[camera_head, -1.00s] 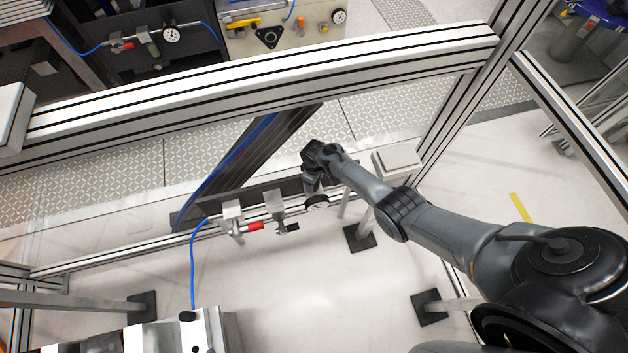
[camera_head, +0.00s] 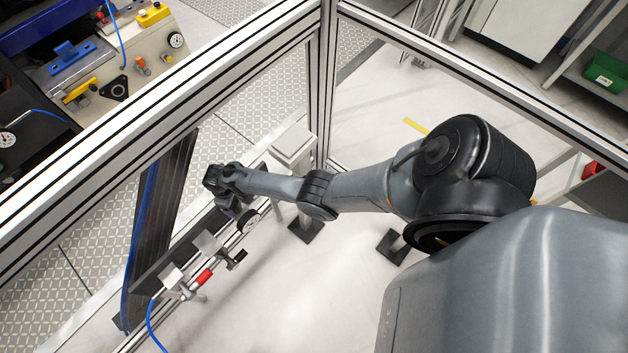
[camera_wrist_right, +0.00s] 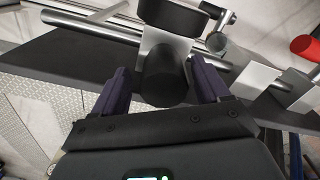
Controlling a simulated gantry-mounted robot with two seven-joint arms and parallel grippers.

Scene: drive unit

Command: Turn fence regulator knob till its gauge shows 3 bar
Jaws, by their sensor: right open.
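The fence regulator sits on the pipe along the fence, with its small round gauge (camera_head: 249,221) beside my right gripper (camera_head: 238,207). The gauge's reading is too small to tell. In the right wrist view a dark cylindrical knob (camera_wrist_right: 166,76) lies between the two purple-dark fingers of my open right gripper (camera_wrist_right: 163,88). Gaps show on both sides, so the fingers stand around the knob without visibly closing on it. A dark round part (camera_wrist_right: 174,15), probably the gauge body seen edge-on, is beyond the knob. My left gripper is not in view.
A red valve handle (camera_head: 204,277) and a blue hose (camera_head: 153,325) are on the same line, nearer the bottom. A metal fence rail (camera_head: 165,112) and corner post (camera_head: 321,90) stand close to my arm. Another gauge (camera_head: 7,139) is at the far left.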

